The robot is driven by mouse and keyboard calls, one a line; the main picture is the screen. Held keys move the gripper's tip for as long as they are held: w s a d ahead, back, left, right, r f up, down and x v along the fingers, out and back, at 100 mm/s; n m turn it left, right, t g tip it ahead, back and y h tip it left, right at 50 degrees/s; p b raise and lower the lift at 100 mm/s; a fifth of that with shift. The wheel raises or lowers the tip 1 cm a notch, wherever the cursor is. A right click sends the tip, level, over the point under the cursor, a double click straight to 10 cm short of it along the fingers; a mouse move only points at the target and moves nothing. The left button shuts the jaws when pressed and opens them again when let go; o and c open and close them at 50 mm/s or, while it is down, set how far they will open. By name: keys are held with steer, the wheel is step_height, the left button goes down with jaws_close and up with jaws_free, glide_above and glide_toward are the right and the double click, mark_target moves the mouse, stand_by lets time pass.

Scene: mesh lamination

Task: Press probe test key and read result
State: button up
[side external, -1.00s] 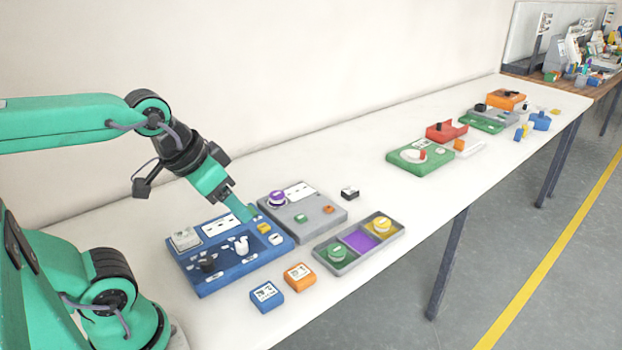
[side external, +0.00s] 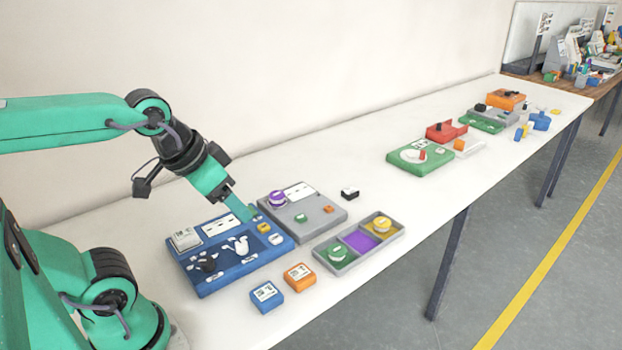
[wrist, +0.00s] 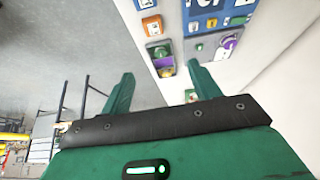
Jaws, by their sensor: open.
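The blue panel (side external: 232,262) lies on the table in front of my arm. It carries a white label plate (side external: 221,225), a pale box (side external: 186,238), a black knob (side external: 207,262), a white knob (side external: 240,246), a yellow key (side external: 263,227) and a white key (side external: 276,239). I cannot tell which key is the probe test key, and no result is readable. My gripper (side external: 248,213) is low over the panel's far right edge, close to the yellow key; contact is unclear. In the wrist view its fingers (wrist: 160,72) are apart with nothing between them. Part of the panel (wrist: 203,14) shows there.
A grey panel (side external: 318,219) with a purple knob (side external: 277,197) stands right beside the blue panel. A three-compartment tray (side external: 341,265), an orange block (side external: 299,277) and a blue block (side external: 266,296) lie nearer the front edge.

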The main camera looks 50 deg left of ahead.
jaws_close()
stand_by(1.5)
